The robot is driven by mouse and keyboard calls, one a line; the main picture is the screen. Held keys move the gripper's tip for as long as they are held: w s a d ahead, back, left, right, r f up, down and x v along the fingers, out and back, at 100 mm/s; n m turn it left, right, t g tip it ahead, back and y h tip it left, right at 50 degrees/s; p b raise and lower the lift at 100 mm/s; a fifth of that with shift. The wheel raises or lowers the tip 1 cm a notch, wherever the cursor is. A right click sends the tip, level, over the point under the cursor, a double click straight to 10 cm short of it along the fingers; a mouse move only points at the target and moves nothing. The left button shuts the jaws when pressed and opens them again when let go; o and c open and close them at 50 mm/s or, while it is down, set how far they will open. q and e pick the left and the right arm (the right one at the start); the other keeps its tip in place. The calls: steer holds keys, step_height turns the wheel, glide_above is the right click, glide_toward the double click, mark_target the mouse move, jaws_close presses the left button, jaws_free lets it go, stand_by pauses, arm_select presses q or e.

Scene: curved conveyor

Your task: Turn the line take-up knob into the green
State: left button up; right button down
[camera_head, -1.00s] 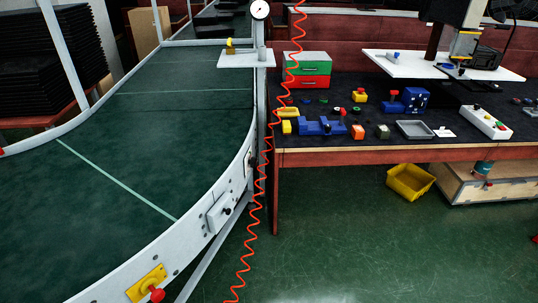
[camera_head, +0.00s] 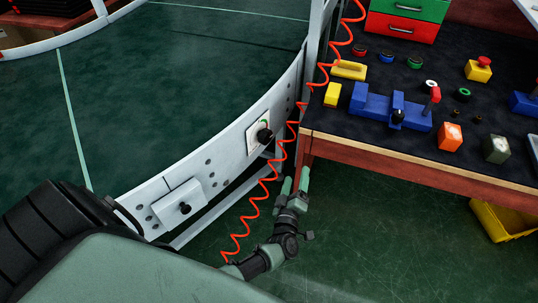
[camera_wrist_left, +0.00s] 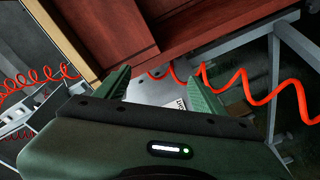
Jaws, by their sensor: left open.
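The take-up knob (camera_head: 264,135) is black and sits on a small white plate (camera_head: 253,133) with a bit of green, on the conveyor's white side rail (camera_head: 220,158). My left gripper (camera_head: 295,183) is open and empty, below and right of the knob, apart from it. The coiled red hose (camera_head: 271,178) hangs between the gripper and the rail. In the left wrist view the open fingers (camera_wrist_left: 158,82) have a pale surface with a printed label between them; I cannot make out the knob there. My right gripper is not in view.
A grey box with a black knob (camera_head: 184,207) is on the rail left of the take-up knob. The workbench (camera_head: 420,170) stands close on the right, with a blue fixture (camera_head: 385,108) and several coloured parts.

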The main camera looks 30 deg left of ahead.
arm_select(q)
steer(key=w+a+r+n+y+b, duration=0.2)
steer(key=w+a+n+y, duration=0.15)
steer(key=n, duration=0.25)
steer(key=n+g+y+b, duration=0.4)
steer(key=n+g+y, duration=0.25)
steer(key=n, duration=0.25)
glide_toward(267, 140)
steer(key=x, duration=0.3)
steer(key=shift+n, duration=0.3)
steer(key=x, duration=0.7)
steer(key=shift+w+a, duration=0.1)
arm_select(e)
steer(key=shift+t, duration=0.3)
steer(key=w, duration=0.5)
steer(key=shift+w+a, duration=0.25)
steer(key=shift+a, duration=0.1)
arm_select(q)
steer(key=c, duration=1.4)
steer(key=shift+o, duration=0.2)
